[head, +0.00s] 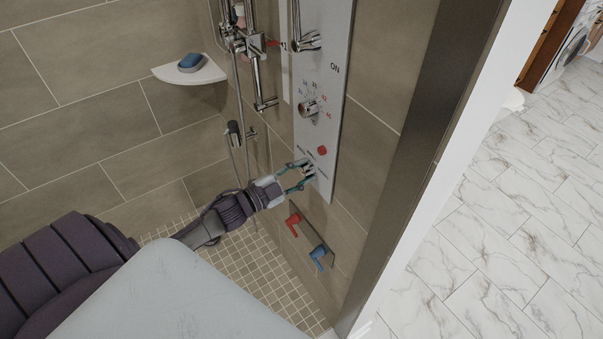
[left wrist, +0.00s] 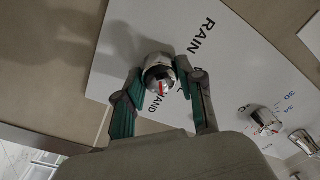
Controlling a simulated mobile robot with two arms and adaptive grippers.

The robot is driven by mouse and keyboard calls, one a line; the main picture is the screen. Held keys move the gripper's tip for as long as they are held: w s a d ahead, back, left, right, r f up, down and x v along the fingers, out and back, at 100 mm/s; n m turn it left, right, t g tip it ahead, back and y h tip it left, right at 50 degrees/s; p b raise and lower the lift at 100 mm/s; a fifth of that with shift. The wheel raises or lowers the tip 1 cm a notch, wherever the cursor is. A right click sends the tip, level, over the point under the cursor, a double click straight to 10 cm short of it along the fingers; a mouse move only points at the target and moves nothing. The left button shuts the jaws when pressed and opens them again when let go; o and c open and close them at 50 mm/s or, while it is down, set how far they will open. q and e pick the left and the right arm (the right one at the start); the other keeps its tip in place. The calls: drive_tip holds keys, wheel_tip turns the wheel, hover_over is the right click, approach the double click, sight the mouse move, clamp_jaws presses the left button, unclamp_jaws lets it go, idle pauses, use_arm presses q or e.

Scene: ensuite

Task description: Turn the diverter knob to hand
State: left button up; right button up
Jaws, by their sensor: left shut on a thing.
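The chrome diverter knob (head: 309,172) is at the bottom of the pale shower panel (head: 325,80). It shows larger in the left wrist view (left wrist: 158,68), with an orange-red mark on its lower side. Printed words RAIN and HAND sit around it; a third label is partly hidden by a finger. The mark is close to HAND, but its exact pointing is unclear. My left gripper (head: 297,175) reaches the panel from the left. In the left wrist view its green-sided fingers (left wrist: 160,76) stand on either side of the knob, shut on it.
Above are a red button (head: 322,150), a temperature knob (head: 309,108) and an ON lever (head: 308,41). A hand shower rail (head: 257,75) and corner shelf (head: 190,70) are left.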

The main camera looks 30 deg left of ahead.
use_arm(q)
drive_tip(key=shift+m, duration=0.4)
drive_tip(key=o, duration=1.1)
drive_tip(key=shift+o, duration=0.2)
drive_tip(key=v, duration=1.2)
